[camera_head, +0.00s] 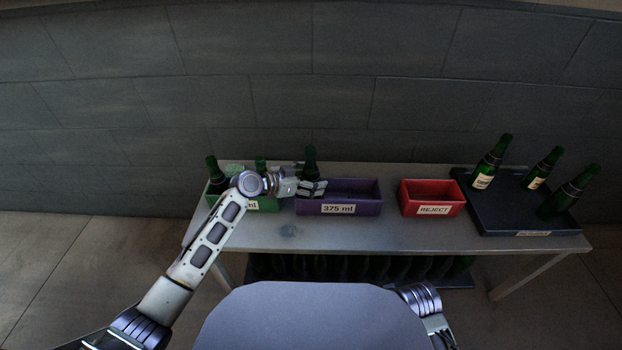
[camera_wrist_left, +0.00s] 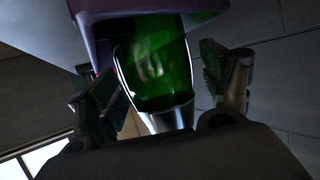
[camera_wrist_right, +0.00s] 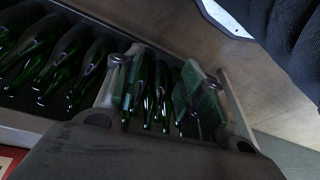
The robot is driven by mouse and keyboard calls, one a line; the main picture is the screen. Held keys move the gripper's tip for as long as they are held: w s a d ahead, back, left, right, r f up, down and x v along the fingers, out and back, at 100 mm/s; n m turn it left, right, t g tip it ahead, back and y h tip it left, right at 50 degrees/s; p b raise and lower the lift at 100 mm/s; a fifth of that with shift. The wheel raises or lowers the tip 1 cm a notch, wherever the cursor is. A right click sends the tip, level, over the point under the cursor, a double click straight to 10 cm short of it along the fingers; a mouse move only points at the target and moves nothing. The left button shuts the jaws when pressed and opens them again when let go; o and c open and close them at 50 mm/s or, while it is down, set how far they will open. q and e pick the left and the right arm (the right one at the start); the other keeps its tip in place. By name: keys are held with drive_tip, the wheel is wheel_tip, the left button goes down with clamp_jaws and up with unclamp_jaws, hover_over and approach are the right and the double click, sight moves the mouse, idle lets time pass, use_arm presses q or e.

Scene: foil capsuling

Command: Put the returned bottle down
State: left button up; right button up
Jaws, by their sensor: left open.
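A dark green bottle (camera_head: 310,157) stands upright at the left end of the purple 375 ml bin (camera_head: 367,206). My left gripper (camera_head: 312,187) is beside it at the bin's left end. In the left wrist view the bottle (camera_wrist_left: 158,65) is between the spread fingers of my left gripper (camera_wrist_left: 165,82). A gap shows between the bottle and the right-hand finger; contact on the other side is unclear. The bottle's base is hidden by the bin. My right gripper (camera_wrist_right: 165,92) has its fingers apart with nothing held, with bottles showing beyond them.
A green bin (camera_head: 268,205) with bottles is at the left, partly behind my left arm. A red REJECT bin (camera_head: 433,210) is right of the purple bin. A dark tray (camera_head: 500,223) with three bottles (camera_head: 490,163) is at the table's right end.

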use_arm(q)
drive_tip(key=shift+r+p, duration=0.35)
drive_tip(key=shift+r, duration=0.15)
drive_tip(key=p+v, duration=0.1)
drive_tip(key=v, duration=1.1)
drive_tip(key=shift+p, duration=0.3)
use_arm(e)
drive_tip(key=shift+g+h, duration=0.3)
drive_tip(key=shift+g, duration=0.1)
drive_tip(key=f, duration=0.4)
drive_tip(key=shift+s+d, duration=0.25)
drive_tip(key=shift+d, duration=0.15)
use_arm(q)
drive_tip(key=shift+f, duration=0.15)
use_arm(e)
drive_tip(key=shift+s, duration=0.3)
